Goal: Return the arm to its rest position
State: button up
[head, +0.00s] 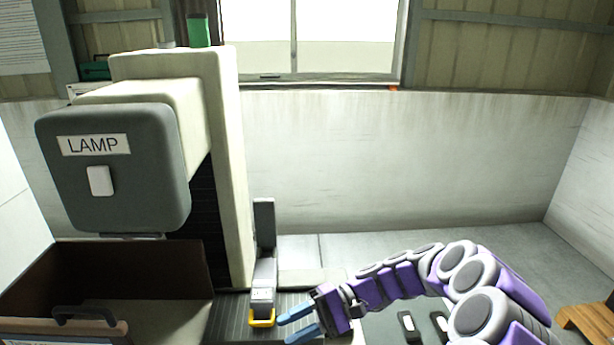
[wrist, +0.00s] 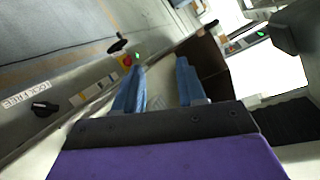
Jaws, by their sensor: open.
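My purple arm reaches in from the lower right in the head view. My gripper (head: 300,324) has blue fingers that point left, over the dark ribbed surface (head: 232,318) at the bottom middle. In the wrist view the two blue fingers of my gripper (wrist: 160,85) stand apart with nothing between them. The gripper is open and empty. In the head view its tips are close to the yellow-ended grey part (head: 262,318); I cannot tell whether they touch it.
A machine with a grey head marked LAMP (head: 110,195) stands at the left. Below it is an open brown-walled bin (head: 110,265) with a handle. A wooden piece (head: 590,318) is at the lower right. The wrist view shows a panel with a black knob (wrist: 44,109).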

jog(key=s+d+r+n+h, duration=0.15)
jog(key=s+h, duration=0.25)
jog(key=s, duration=0.4)
jog(key=s+r+n+h, duration=0.1)
jog(key=s+r+h, duration=0.2)
jog(key=s, duration=0.4)
jog(key=s+d+f+m+t+h, duration=0.1)
jog(key=s+d+f+t+h, duration=0.1)
jog(key=s+d+t+h, duration=0.2)
jog(key=s+d+h, duration=0.3)
jog(key=s+d, duration=0.5)
jog(key=d, duration=0.3)
jog(key=shift+s+d+f+h, duration=0.15)
jog(key=shift+s+f+h, duration=0.05)
jog(key=shift+f+h, duration=0.1)
